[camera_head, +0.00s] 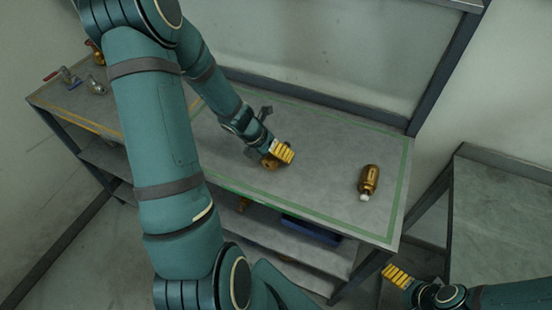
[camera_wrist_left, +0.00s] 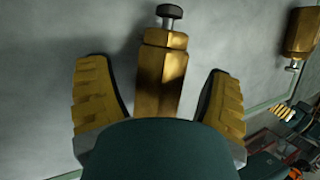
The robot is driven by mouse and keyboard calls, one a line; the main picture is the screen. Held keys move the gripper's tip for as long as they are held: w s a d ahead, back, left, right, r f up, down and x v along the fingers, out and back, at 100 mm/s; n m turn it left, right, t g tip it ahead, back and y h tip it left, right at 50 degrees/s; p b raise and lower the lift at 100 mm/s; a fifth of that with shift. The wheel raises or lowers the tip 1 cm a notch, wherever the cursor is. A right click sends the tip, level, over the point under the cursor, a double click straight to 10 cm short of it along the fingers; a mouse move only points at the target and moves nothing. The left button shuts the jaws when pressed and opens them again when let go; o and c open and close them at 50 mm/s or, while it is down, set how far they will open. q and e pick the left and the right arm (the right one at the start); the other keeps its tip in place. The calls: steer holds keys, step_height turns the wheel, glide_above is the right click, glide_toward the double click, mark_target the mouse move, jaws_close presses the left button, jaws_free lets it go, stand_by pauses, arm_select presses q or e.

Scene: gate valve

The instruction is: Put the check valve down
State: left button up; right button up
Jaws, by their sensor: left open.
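A brass valve with a hexagonal body and a dark-capped stem (camera_wrist_left: 161,82), which I take to be the check valve, lies on the grey bench. In the head view this valve (camera_head: 269,163) is mostly hidden by my left gripper (camera_head: 282,153). In the left wrist view the two yellow fingers of my left gripper (camera_wrist_left: 158,72) stand open, one on each side of the valve, with a gap showing at both sides. My right gripper (camera_head: 398,276) is off the bench's front right corner; its finger opening does not show clearly.
A second brass fitting with a pale end (camera_head: 369,180) lies apart on the right of the bench (camera_head: 325,140). Small valves with coloured handles (camera_head: 70,77) lie at the far left. A blue bin (camera_head: 310,232) is on the shelf below. Another table (camera_head: 500,220) stands at right.

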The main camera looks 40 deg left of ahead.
arm_select(q)
jaws_close()
stand_by(0.3)
step_height(320, 180, up, 10)
steer(key=p, duration=0.5)
steer(key=shift+s, duration=0.1)
